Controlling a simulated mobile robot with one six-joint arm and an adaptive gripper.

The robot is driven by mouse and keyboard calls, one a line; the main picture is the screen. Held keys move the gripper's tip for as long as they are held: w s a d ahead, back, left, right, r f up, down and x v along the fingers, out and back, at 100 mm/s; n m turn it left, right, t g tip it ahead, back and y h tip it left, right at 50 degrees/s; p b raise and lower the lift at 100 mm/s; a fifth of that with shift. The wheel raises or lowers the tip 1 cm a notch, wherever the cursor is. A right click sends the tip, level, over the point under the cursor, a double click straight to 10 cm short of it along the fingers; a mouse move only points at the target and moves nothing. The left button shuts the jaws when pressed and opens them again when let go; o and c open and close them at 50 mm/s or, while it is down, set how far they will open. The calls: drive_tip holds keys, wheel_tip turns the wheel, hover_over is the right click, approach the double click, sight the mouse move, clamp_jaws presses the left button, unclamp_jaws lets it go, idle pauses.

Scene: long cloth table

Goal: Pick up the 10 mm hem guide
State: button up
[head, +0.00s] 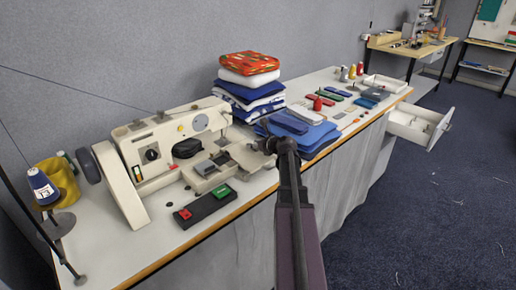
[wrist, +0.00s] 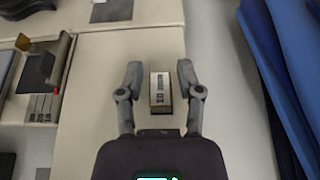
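A small block with a pale label and dark print (wrist: 161,88), which looks like the 10 mm hem guide, is on a cream flat surface of the sewing machine in the wrist view. The print is too small to read surely. My gripper (wrist: 160,72) is open, with one finger on each side of the block and a gap showing on both sides. In the head view my gripper (head: 268,146) is at the right end of the cream sewing machine (head: 165,150); I cannot make out the block there.
Left of the block in the wrist view is a grey metal part with several small plates (wrist: 42,106). Folded blue cloth (wrist: 290,70) lies to the right. In the head view, a black tray with red and green pieces (head: 205,205) lies in front of the machine. A drawer (head: 418,127) stands open.

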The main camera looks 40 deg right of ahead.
sight(254, 143)
clamp_jaws()
drive_tip(key=shift+r, duration=0.15)
wheel_tip(254, 143, up, 3)
drive_tip(key=p, duration=0.3)
drive_tip(key=shift+r+p, duration=0.15)
drive_tip(key=shift+p, duration=0.2)
drive_tip(key=s+d+r+p, duration=0.1)
drive_tip(key=s+d, duration=0.9)
drive_tip(key=d, duration=0.2)
drive_tip(key=shift+s+r, duration=0.2)
drive_tip(key=shift+d, duration=0.1)
